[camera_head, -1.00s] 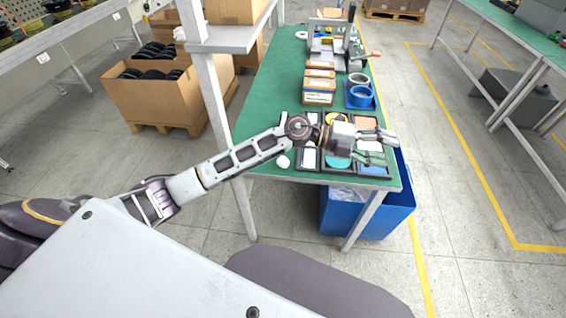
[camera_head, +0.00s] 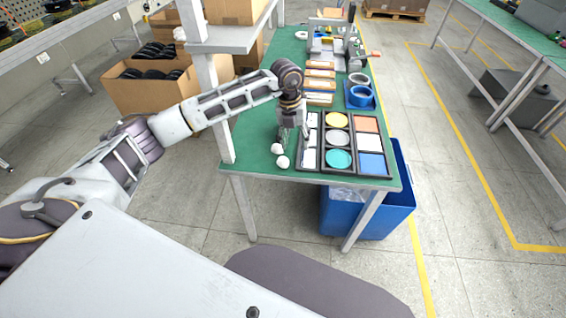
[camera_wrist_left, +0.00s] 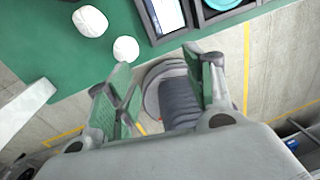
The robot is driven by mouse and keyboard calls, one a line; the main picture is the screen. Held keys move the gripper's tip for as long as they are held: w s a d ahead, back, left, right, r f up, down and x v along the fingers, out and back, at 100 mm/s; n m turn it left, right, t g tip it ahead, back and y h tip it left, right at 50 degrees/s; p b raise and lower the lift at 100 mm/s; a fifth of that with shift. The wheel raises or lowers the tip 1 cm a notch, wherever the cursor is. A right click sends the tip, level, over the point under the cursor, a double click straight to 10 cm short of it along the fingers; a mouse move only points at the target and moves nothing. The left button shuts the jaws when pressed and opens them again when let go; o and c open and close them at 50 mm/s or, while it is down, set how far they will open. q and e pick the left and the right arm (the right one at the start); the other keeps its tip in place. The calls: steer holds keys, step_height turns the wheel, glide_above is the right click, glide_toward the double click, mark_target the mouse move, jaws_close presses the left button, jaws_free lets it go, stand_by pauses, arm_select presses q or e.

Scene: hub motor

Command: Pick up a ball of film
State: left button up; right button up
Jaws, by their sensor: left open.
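Two small white balls of film lie on the green table near its left front edge: a rear ball (camera_head: 276,148) and a front ball (camera_head: 283,162). Both also show in the left wrist view, a larger-looking ball (camera_wrist_left: 90,21) at the upper left and another ball (camera_wrist_left: 126,49) nearer the fingers. My left gripper (camera_head: 292,136) points down just behind and right of the balls, beside the black tray. In the left wrist view its fingers (camera_wrist_left: 157,62) are spread with nothing between them. The balls are outside the fingers. My right gripper is not in view.
A black compartment tray (camera_head: 322,145) with coloured discs and rectangular pieces stands right of the balls. Behind it are several small boxes (camera_head: 319,98) and a blue holder with tape rolls (camera_head: 360,95). A blue bin (camera_head: 405,190) stands under the table's right side.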

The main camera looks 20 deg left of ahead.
arm_select(q)
steer(key=shift+n+y, duration=0.4)
steer(key=shift+y, duration=0.4)
steer(key=a, duration=0.2)
steer(key=a+r, duration=0.1)
steer(key=a, duration=0.1)
steer(key=shift+w+a, duration=0.2)
